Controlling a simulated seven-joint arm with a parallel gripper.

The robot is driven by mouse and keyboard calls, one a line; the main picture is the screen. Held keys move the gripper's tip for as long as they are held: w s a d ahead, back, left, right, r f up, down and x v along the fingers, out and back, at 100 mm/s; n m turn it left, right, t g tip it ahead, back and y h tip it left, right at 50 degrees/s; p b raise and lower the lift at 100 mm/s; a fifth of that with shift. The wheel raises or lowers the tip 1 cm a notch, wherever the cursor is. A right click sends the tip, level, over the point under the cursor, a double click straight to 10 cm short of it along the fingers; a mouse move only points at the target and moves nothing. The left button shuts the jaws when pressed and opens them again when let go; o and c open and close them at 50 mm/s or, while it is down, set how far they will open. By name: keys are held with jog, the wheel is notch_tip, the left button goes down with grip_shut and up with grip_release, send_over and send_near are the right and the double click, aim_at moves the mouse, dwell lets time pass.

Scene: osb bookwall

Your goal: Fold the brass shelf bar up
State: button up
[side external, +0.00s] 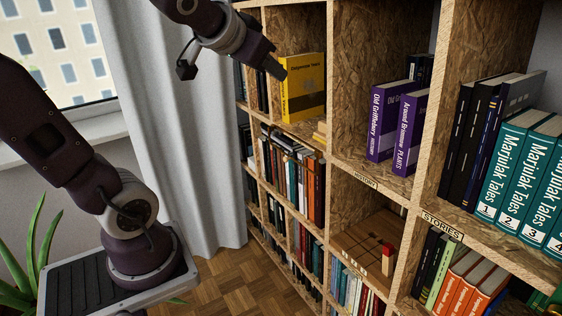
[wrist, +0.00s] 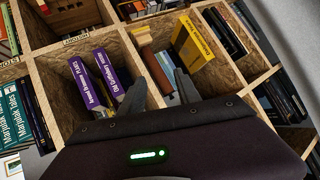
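I cannot clearly pick out a brass shelf bar in either view. Small yellow pieces (side external: 320,132) lie at the front of the shelf beside the yellow book (side external: 303,88); tan-yellow pieces (wrist: 142,38) also show in the wrist view, and I cannot tell whether any is the bar. My gripper (side external: 281,73) is in front of the bookcase, near the upper left part of the yellow book. In the wrist view my gripper (wrist: 162,76) has its two dark fingers apart, with shelf and books visible beyond the gap. It appears empty.
The bookcase (side external: 332,60) has thick upright dividers. Two purple books (side external: 393,122) stand in the compartment right of the yellow book, with teal books (side external: 520,175) farther right. A wooden box with a red piece (side external: 388,260) is below. Open floor (side external: 225,285) lies left.

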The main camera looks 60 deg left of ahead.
jog(key=w+a+f+m+t, duration=0.1)
jog(key=w+a+t, duration=0.25)
jog(key=a, duration=0.45)
jog(key=w+a+f+m+t, duration=0.1)
jog(key=w+a+t, duration=0.1)
jog(key=w+a, duration=0.4)
jog(key=s+a+f+t+h, duration=0.1)
jog(key=s+f+h, duration=0.15)
jog(key=f, duration=1.35)
jog(key=s+f+t+h, duration=0.2)
jog(key=f+h, duration=0.1)
jog(key=f, duration=1.4)
jog(key=w, duration=0.7)
jog(key=shift+w+a+f+m, duration=0.25)
jog(key=shift+w+m, duration=0.05)
jog(key=shift+m, duration=0.1)
grip_shut()
